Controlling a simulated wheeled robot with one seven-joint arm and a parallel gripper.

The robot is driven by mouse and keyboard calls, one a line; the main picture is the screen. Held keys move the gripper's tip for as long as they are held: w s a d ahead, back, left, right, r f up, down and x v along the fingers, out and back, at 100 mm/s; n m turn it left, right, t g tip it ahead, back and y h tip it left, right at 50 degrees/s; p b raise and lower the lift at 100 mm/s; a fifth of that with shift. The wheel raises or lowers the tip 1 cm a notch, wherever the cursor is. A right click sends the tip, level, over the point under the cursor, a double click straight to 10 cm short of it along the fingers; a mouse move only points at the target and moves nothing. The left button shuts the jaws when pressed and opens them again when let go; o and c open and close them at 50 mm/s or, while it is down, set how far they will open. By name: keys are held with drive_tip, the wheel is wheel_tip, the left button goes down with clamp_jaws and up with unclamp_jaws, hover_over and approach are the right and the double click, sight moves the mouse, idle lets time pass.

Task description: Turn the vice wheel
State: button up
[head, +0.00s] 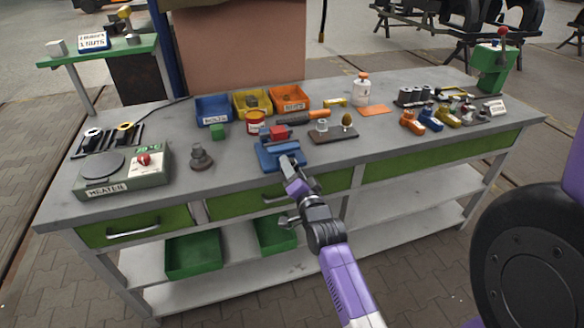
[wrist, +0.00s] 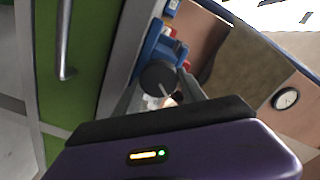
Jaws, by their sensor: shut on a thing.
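The blue vice (head: 270,158) stands at the front edge of the workbench, with a red block (head: 278,132) at its top. My gripper (head: 289,168) reaches up to the front of the vice and covers its wheel in the head view. In the wrist view, the dark round vice wheel (wrist: 157,77) shows just beyond my gripper (wrist: 165,94), with the blue vice body (wrist: 152,45) behind it. The fingers are shut on the wheel. The exact contact is small and partly hidden.
The workbench (head: 236,175) has green drawers with bar handles below the vice. A heater (head: 120,178) and a dark weight-like piece (head: 200,157) stand to the left. A wooden board (head: 333,134) lies close on the right. Blue, yellow and orange bins (head: 292,97) stand behind.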

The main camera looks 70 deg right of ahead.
idle(0.4)
drive_tip(key=o, duration=1.4)
drive_tip(key=shift+b+v, duration=0.65)
drive_tip(key=shift+v, duration=3.25)
